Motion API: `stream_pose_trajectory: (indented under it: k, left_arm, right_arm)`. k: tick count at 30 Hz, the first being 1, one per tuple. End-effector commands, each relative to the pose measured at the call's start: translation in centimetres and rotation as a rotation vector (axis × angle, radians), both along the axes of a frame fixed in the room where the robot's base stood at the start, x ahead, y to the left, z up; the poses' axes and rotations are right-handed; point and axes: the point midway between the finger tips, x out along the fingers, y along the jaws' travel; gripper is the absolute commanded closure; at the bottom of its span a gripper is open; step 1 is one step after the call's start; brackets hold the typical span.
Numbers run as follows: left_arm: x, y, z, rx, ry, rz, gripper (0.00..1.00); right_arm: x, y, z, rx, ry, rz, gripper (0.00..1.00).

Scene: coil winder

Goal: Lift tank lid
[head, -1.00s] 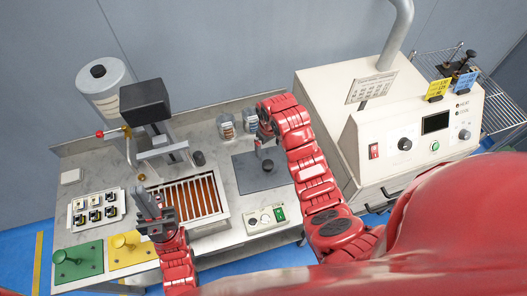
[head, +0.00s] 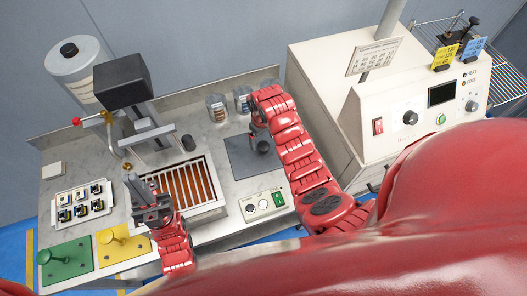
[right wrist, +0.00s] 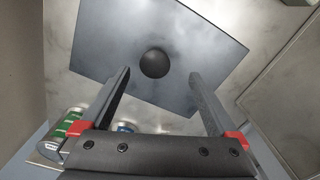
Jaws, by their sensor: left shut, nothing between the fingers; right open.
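The tank lid is a dark grey square plate (head: 238,163) with a round black knob (head: 263,146), lying flat on the metal bench right of the slatted tank. In the right wrist view the lid (right wrist: 205,38) lies below the fingers, and its knob (right wrist: 154,63) shows between the fingertips. My right gripper (head: 257,130) is open above the lid; its fingers (right wrist: 160,76) seem apart from the knob. The open tank (head: 185,185) shows orange-brown contents between pale bars. My left gripper (head: 132,180) is shut and empty at the tank's left edge.
A black-headed stand (head: 122,80) rises behind the tank. A large cream machine (head: 330,75) stands close on the right. Green (head: 65,262) and yellow (head: 120,250) fixtures are front left.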

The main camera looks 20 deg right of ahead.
Motion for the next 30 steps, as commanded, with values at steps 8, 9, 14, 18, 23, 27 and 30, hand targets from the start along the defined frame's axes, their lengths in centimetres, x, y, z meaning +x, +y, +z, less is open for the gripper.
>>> stream_pose_trajectory:
  k: [8, 9, 14, 18, 23, 27, 30]
  left_arm:
    - [0.0, 0.0, -2.0, 0.000, 0.000, 0.000, 1.00]
    - [0.0, 0.0, -2.3, 0.000, 0.000, 0.000, 1.00]
    - [0.0, 0.0, -2.5, 0.000, 0.000, 0.000, 1.00]
    - [0.0, 0.0, -2.4, 0.000, 0.000, 0.000, 1.00]
    - [0.0, 0.0, -2.4, 0.000, 0.000, 0.000, 1.00]
    - [0.0, 0.0, -2.4, 0.000, 0.000, 0.000, 1.00]
    - [0.0, 0.0, -2.4, 0.000, 0.000, 0.000, 1.00]
  right_arm:
    - [0.5, -0.7, -3.6, -0.002, 0.002, -0.001, 0.05]
    - [0.5, -0.6, -4.3, -0.001, 0.002, 0.001, 0.05]
    - [0.5, -0.6, -5.2, -0.001, -0.001, 0.001, 0.05]
    - [0.5, -0.6, -5.0, -0.001, -0.001, 0.001, 0.05]
    - [0.5, -0.6, -5.0, -0.001, -0.001, 0.001, 0.32]
    - [0.5, -0.6, -5.0, -0.001, -0.001, 0.001, 0.57]
    - [0.5, -0.6, -5.0, -0.001, -0.001, 0.001, 0.75]
